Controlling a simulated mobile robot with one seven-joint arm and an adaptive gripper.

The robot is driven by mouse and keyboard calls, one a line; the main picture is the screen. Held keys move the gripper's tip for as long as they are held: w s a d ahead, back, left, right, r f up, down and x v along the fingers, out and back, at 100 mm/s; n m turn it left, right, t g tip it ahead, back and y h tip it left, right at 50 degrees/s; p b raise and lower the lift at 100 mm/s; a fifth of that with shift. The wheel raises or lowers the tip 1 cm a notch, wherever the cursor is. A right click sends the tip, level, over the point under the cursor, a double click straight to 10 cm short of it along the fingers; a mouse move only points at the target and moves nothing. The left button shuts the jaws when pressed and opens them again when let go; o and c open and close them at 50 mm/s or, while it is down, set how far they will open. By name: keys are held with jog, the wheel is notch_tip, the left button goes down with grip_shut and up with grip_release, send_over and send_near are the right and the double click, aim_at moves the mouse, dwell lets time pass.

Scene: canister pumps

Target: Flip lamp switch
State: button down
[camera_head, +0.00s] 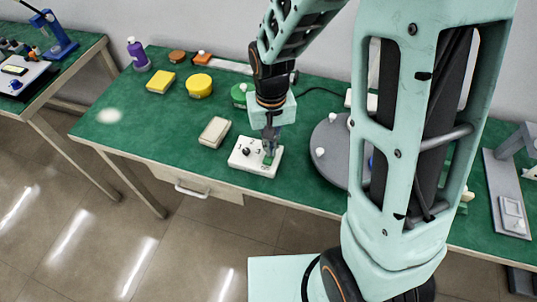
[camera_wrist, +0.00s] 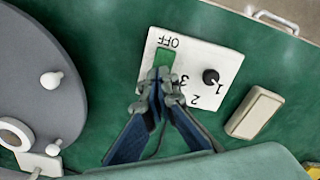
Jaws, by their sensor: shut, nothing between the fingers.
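A white switch panel (camera_head: 246,166) lies on the green table near its front edge. In the wrist view, the panel (camera_wrist: 205,60) shows the word OFF, the numbers 1, 2 and 3, and a black knob (camera_wrist: 210,76). A green switch (camera_wrist: 163,58) sits beside the OFF label. My gripper (camera_head: 268,158) points down over the right part of the panel, at the green switch. Its fingers (camera_wrist: 158,96) are shut with nothing between them. The fingertips cover the near end of the switch; I cannot tell whether they touch it.
A beige block (camera_head: 214,131) lies left of the panel. A grey round plate (camera_head: 323,132) with white knobs stands to the right. A yellow round tin (camera_head: 199,86), a yellow block (camera_head: 160,82) and a purple bottle (camera_head: 137,54) are farther back left. The table's front left is clear.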

jog(key=shift+r+p, duration=2.65)
jog(key=shift+r, duration=0.85)
jog(key=shift+f, duration=0.1)
